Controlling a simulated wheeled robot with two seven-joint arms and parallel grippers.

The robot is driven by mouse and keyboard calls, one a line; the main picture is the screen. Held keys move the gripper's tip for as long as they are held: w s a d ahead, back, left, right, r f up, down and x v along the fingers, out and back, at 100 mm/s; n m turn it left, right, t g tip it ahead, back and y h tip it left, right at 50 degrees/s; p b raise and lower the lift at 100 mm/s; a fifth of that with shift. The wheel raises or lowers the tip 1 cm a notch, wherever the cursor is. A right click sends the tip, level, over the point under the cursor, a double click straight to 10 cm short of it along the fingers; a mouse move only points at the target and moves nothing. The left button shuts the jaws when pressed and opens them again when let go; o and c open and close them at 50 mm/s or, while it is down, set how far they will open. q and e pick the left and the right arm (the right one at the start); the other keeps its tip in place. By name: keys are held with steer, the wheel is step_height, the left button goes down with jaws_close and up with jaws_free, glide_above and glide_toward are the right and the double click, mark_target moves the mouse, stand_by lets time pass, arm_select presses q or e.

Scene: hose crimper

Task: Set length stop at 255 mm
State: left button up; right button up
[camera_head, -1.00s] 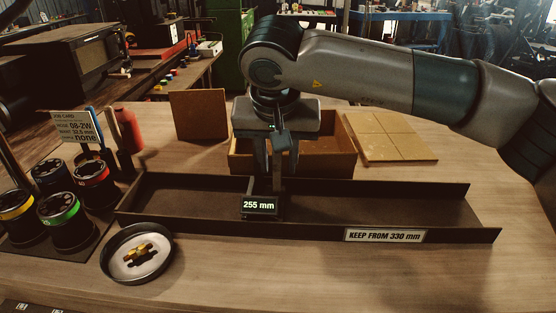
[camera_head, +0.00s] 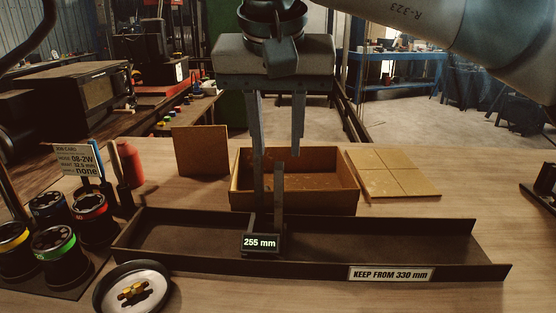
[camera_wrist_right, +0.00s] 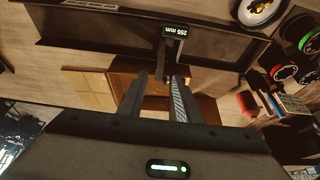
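The length stop (camera_head: 260,243) sits in the long dark trough (camera_head: 365,238), left of its middle. Its display reads 255 mm, and an upright post (camera_head: 279,190) rises from it. In the right wrist view the stop's display (camera_wrist_right: 175,31) shows upside down beyond the two open fingers (camera_wrist_right: 160,78). My left gripper is not in view.
A label (camera_head: 391,274) on the trough's front wall reads KEEP FROM 330 mm. A wooden box (camera_head: 295,201) stands behind the trough. A round dish (camera_head: 132,289) with brass fittings is at front left, near several dies (camera_head: 62,255) and a job card (camera_head: 78,160).

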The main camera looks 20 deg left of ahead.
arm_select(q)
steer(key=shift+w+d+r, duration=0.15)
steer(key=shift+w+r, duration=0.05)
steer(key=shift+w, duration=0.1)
arm_select(e)
steer(key=shift+v, duration=0.85)
